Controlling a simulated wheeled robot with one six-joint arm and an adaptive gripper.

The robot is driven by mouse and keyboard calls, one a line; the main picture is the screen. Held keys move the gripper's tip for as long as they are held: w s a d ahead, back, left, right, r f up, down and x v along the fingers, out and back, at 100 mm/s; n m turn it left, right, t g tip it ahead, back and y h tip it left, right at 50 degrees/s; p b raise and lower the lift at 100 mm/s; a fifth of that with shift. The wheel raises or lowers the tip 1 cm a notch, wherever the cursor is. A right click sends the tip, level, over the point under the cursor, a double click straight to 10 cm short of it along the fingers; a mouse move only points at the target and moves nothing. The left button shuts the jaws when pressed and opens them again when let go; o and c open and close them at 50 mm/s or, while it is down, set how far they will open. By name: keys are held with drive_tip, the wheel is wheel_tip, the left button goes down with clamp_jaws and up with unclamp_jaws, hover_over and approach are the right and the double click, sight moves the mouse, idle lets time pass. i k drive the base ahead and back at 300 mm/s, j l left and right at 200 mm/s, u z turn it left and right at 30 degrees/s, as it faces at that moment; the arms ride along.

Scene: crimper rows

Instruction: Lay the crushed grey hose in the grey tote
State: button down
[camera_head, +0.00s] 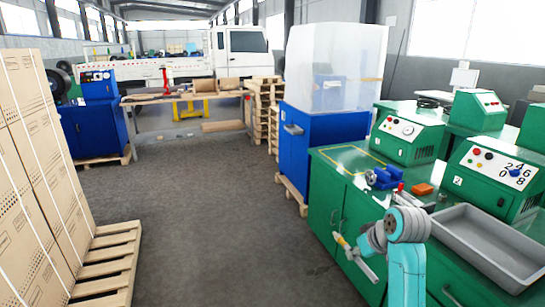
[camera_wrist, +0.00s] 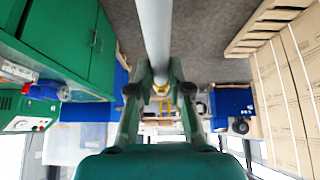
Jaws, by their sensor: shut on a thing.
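The grey hose (camera_head: 367,269) is in my gripper (camera_head: 352,252), out in front of the green bench and over the aisle floor. It is slanted in the head view, with a yellow piece at its upper left end. In the wrist view the hose (camera_wrist: 155,35) runs from between the two fingers (camera_wrist: 160,88) to the top edge, and a yellow part (camera_wrist: 160,86) shows near the fingertips. The crushed part cannot be made out. The grey tote (camera_head: 492,238) sits on the bench top to the right of my arm and looks empty.
On the green bench (camera_head: 330,205) are a blue vise (camera_head: 383,178), an orange block (camera_head: 423,189) and green crimper machines (camera_head: 497,175). A blue cabinet (camera_head: 318,150) stands behind. Cartons on a pallet (camera_head: 110,262) are at left. The aisle floor between is clear.

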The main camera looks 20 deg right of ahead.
sight(485, 248)
drive_tip(key=i, duration=2.95)
drive_tip(key=i+z, duration=0.35)
drive_tip(key=z, duration=0.15)
drive_tip(key=i+j+z, duration=0.2)
drive_tip(key=z, duration=0.25)
drive_tip(key=i+z, duration=0.1)
drive_tip(key=z, duration=1.95)
